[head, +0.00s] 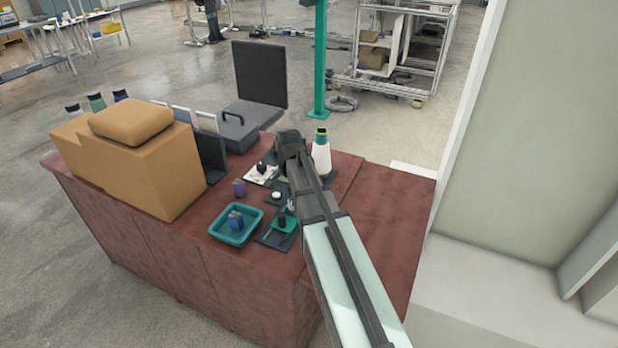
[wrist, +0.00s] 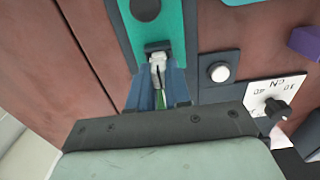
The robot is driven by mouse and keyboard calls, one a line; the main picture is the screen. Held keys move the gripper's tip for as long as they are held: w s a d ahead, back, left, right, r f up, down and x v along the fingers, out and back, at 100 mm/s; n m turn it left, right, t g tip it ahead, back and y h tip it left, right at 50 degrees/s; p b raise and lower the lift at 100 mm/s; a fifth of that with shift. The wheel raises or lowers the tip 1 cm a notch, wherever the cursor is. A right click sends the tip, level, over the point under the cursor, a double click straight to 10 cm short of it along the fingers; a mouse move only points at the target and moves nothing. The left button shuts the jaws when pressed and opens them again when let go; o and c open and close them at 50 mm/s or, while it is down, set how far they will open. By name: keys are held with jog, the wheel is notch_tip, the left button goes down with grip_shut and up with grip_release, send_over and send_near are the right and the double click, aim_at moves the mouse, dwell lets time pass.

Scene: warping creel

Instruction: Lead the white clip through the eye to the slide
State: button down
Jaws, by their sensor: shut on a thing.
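In the wrist view my gripper (wrist: 158,86), with blue fingers, is shut on the small white clip (wrist: 157,61). A thin green strip shows between the fingers behind the clip. The clip's front end is at a small dark block (wrist: 157,47) on a teal plate (wrist: 178,25), which may be the eye; I cannot tell whether the clip is inside it or only against it. A dark rounded piece (wrist: 145,9) lies farther along the plate, perhaps the slide. In the head view the teal plate (head: 287,222) shows left of my arm, and the clip is too small to make out.
A dark box with a round white button (wrist: 219,72) and a white dial plate (wrist: 290,88) with a black knob lie right of the plate.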

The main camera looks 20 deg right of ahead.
jog(key=shift+f, duration=0.2)
jog(key=c, duration=0.8)
grip_release()
jog(key=shift+o, duration=0.2)
jog(key=shift+r, duration=3.5)
